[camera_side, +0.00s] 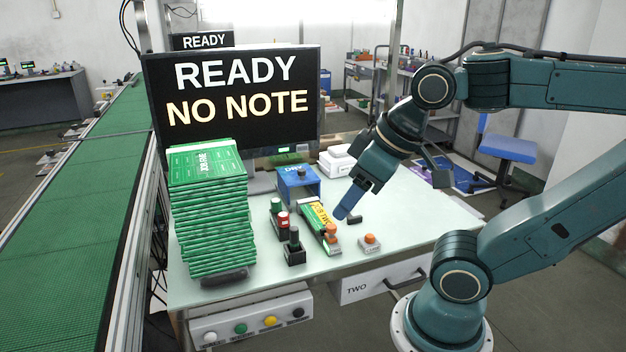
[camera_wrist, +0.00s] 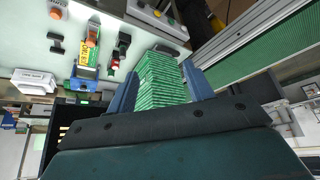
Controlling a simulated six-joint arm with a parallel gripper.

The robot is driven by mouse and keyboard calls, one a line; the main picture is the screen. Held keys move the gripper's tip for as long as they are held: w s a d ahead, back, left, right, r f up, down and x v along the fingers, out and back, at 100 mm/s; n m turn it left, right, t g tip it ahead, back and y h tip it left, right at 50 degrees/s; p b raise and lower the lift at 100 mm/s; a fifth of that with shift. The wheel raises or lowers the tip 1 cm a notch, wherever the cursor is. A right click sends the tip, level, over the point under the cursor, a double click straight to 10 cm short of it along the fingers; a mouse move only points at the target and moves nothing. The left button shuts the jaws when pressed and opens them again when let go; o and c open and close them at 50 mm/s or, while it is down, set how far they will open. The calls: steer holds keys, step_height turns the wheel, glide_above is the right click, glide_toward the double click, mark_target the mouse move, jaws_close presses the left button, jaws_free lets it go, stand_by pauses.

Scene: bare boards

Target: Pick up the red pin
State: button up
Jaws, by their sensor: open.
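The red pin (camera_side: 283,219) stands in a dark holder on the pale table, between two green pins, left of a green board with a yellow label. In the wrist view a small red part, likely the same pin (camera_wrist: 115,63), shows left of the gripper. My gripper (camera_side: 346,207) is open, with blue fingers, over the table to the right of the pin and apart from it. In the wrist view the open fingers (camera_wrist: 160,72) frame the green stack, with nothing seen held between them.
A tall stack of green boards (camera_side: 212,215) stands at the left. A blue box (camera_side: 299,184) is behind the pins. The labelled board (camera_side: 317,218) and an orange-topped block (camera_side: 370,242) lie nearer my gripper. A large screen (camera_side: 238,100) stands behind. The table's right side is clear.

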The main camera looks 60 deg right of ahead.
steer(key=shift+w, duration=0.1)
stand_by(0.3)
steer(key=n+g, duration=0.6)
steer(key=n, duration=1.5)
glide_above(284, 214)
step_height(284, 214, down, 11)
steer(key=shift+f, duration=4.3)
